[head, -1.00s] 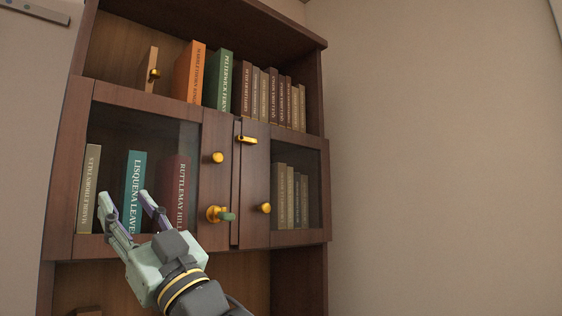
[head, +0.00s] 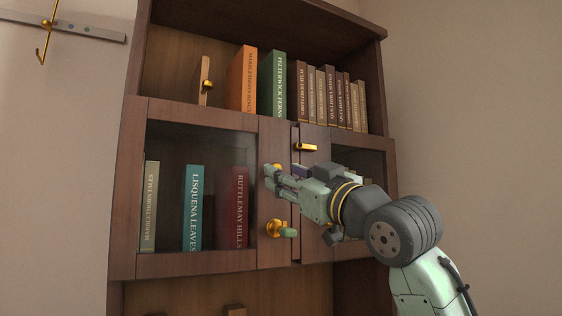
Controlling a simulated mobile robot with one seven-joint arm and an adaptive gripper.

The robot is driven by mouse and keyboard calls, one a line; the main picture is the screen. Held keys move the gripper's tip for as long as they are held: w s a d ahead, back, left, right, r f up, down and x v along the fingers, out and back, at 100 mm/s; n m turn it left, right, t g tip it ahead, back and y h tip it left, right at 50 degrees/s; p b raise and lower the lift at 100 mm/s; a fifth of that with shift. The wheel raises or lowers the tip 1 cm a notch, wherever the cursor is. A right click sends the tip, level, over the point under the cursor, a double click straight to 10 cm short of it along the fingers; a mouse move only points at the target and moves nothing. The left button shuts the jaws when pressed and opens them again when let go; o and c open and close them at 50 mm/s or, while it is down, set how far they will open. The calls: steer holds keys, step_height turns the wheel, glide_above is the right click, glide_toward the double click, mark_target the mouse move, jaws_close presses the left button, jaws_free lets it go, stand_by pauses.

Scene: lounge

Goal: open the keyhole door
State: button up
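The keyhole door is the left glass-paned wooden door (head: 274,140) of the cabinet. It appears closed or nearly so. A gold keyhole fitting (head: 274,228) with a green-handled key (head: 290,233) sits low on its right stile. A gold round knob (head: 278,167) sits above it, partly hidden by my gripper. My gripper (head: 268,178) reaches in from the right, its fingertips at the knob. I cannot tell whether the fingers are closed on it. A gold latch bar (head: 306,147) lies horizontally at the top of the right door (head: 315,137).
Books stand behind the left glass, including a teal book (head: 194,208) and a dark red book (head: 233,208). An orange book (head: 242,80) and others stand on the open shelf above. My arm covers much of the right door. A wall rail with a gold hook (head: 45,45) is at upper left.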

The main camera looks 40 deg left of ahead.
steer(key=shift+p+x, duration=0.4)
steer(key=shift+x, duration=1.1)
jaws_close()
